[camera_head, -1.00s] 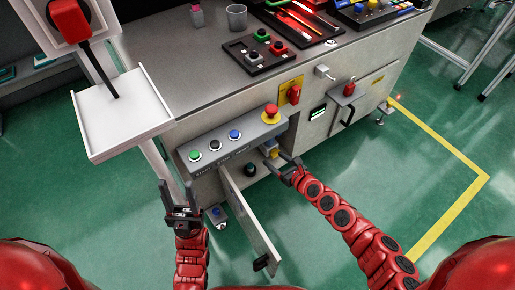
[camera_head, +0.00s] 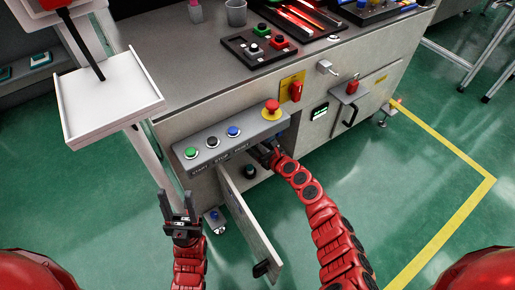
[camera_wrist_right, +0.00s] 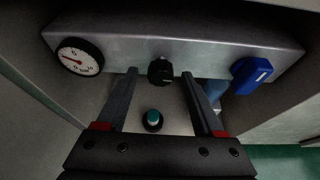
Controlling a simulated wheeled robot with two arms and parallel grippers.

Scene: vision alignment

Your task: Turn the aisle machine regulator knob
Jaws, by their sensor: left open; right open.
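In the right wrist view, a black regulator knob (camera_wrist_right: 160,71) sits at the middle of a grey metal bar, between a round white pressure gauge (camera_wrist_right: 79,57) and a blue handle (camera_wrist_right: 252,75). My right gripper (camera_wrist_right: 160,77) is open, its fingers to either side of the knob in the picture; contact cannot be told. In the head view my right gripper (camera_head: 264,154) reaches into the open compartment under the button panel, where the knob is hidden. My left gripper (camera_head: 177,196) is open and empty, left of the open cabinet door (camera_head: 246,217).
A teal-topped black part (camera_wrist_right: 153,120) stands below the bar; it also shows in the head view (camera_head: 250,171). The button panel (camera_head: 215,150) with a red emergency stop (camera_head: 272,105) overhangs the compartment. A white tray (camera_head: 105,105) stands at the left.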

